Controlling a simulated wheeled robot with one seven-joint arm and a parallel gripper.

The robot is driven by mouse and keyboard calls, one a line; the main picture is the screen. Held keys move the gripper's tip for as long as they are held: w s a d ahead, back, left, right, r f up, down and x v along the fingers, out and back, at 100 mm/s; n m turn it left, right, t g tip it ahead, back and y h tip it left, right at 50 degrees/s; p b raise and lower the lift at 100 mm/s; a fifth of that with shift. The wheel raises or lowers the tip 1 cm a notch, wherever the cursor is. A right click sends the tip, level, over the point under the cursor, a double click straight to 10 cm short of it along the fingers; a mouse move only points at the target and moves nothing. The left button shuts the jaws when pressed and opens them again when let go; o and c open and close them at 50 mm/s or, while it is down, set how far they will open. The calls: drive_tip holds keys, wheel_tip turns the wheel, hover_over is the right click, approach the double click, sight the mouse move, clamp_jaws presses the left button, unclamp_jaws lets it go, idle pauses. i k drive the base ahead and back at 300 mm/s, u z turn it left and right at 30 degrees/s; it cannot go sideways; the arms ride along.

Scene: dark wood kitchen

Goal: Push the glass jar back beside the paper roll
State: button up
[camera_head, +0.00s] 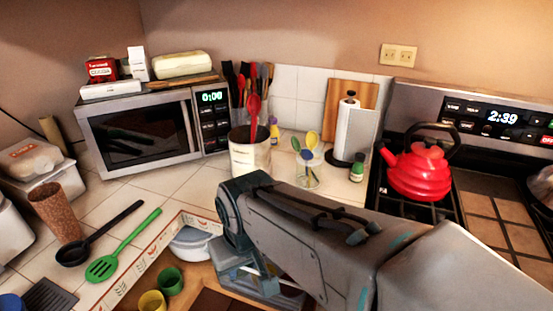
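The glass jar (308,178) is clear and holds several colored spoons, with yellow and green heads showing. It stands on the tiled counter in front of and to the left of the paper roll. The white paper roll (357,133) stands upright on a dark holder, with a gap between it and the jar. My arm reaches in from the lower right, in front of the jar. My gripper (258,282) points down below and left of the jar, near the counter's front edge. Its fingertips are not clear, so I cannot tell whether it is open.
A cream utensil crock (250,153) stands left of the jar. A small green bottle (357,167) stands right of it. A red kettle (418,170) sits on the stove at right. A wooden board (367,95) leans against the wall behind the roll. A microwave (150,128) stands at left.

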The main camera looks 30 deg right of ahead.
sight(309, 174)
drive_tip(key=z, duration=1.4)
drive_tip(key=k, duration=0.65)
drive_tip(key=u, duration=0.25)
